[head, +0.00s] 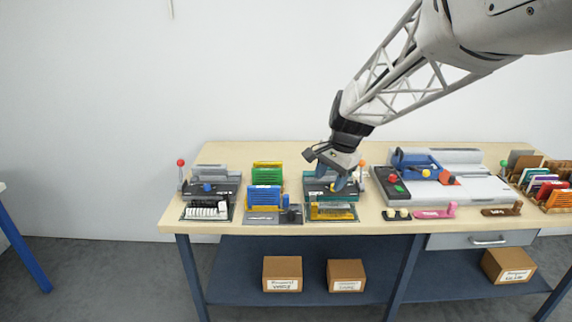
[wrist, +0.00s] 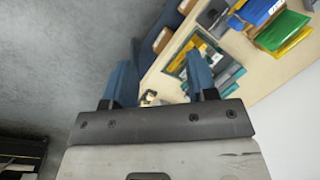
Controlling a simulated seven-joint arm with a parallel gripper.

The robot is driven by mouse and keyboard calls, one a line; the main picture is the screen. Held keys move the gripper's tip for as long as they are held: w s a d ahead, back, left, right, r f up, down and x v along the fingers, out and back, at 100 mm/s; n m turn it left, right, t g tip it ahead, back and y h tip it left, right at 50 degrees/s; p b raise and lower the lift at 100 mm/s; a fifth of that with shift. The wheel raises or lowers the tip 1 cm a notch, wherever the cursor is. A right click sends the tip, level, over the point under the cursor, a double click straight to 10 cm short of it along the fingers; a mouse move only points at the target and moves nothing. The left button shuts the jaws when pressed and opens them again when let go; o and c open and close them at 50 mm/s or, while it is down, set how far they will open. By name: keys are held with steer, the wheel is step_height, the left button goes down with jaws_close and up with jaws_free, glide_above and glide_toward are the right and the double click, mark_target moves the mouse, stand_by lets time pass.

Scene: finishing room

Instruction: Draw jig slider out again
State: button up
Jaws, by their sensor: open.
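My gripper (head: 332,183) is open, its blue fingers pointing down over the middle grey bench device (head: 318,196). The fingers also show in the wrist view (wrist: 162,72), spread apart with nothing held between them. This device has a lever with an orange knob (head: 362,163) at its right and a yellow tray (head: 333,212) in front. My gripper hides part of its top. I cannot tell for sure which part is the jig slider, or whether the fingers touch anything.
A rack of green and blue plates (head: 266,198) stands between the two devices. A large grey machine (head: 460,184) with a blue carriage is to the right. Small pink and brown handled pieces lie along the bench (head: 385,222) front. Plate-filled wooden boxes (head: 561,198) stand far right.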

steer(key=w+a+f+m+y, duration=0.1)
steer(key=w+a+f+m, duration=0.15)
steer(key=w, duration=0.35)
steer(key=w+a+f+m, duration=0.1)
steer(key=w+f, duration=0.3)
steer(key=w, duration=0.3)
steer(key=m+g+y, duration=0.1)
steer(key=m+g, duration=0.1)
steer(key=m, duration=0.2)
glide_above(286, 196)
steer(key=d, duration=0.3)
step_height(286, 196, down, 10)
steer(key=f, duration=0.1)
steer(key=shift+w+a+r, duration=0.1)
steer(key=shift+w+r, duration=0.15)
steer(key=shift+w, duration=0.1)
steer(key=shift+t, duration=0.3)
steer(key=shift+x, duration=3.9)
